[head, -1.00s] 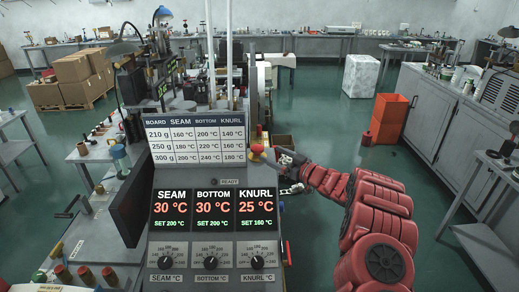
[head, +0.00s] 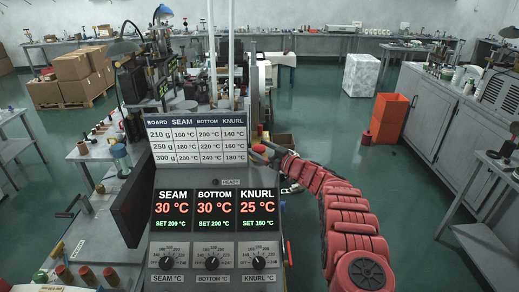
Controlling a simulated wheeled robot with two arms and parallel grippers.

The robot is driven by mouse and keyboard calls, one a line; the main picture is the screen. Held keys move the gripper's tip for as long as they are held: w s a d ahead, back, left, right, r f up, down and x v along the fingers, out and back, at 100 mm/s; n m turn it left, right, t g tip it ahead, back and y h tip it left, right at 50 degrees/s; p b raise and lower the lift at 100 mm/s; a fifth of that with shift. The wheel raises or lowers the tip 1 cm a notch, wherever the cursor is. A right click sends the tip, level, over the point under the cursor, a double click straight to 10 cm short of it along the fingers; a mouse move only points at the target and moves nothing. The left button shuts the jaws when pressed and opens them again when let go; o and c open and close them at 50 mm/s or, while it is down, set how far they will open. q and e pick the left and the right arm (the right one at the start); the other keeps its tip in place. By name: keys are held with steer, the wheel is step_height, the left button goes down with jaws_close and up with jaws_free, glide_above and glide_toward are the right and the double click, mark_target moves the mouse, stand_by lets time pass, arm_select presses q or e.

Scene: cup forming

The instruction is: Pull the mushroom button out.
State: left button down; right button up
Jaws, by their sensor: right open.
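The red mushroom button (head: 258,148) shows at the right edge of the control panel (head: 215,262), just right of the temperature chart. It is small, and I cannot tell whether it is pressed in or out. My right gripper (head: 268,158) is open at the button, with my red arm reaching in from the lower right. Its fingers are small and partly hidden, so I cannot tell whether they touch the button. My left gripper is not in view.
The panel shows three temperature displays and several dials (head: 212,262). A dark screen (head: 133,208) stands at its left. An orange bin (head: 390,118) and a white block (head: 361,76) stand farther back right. Green floor is free right of my arm.

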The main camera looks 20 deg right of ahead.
jaws_close()
stand_by(0.3)
steer(key=shift+r, duration=0.1)
steer(key=shift+r+b, duration=0.3)
steer(key=shift+b, duration=0.15)
steer(key=shift+w+r, duration=0.1)
steer(key=shift+r, duration=0.25)
jaws_free()
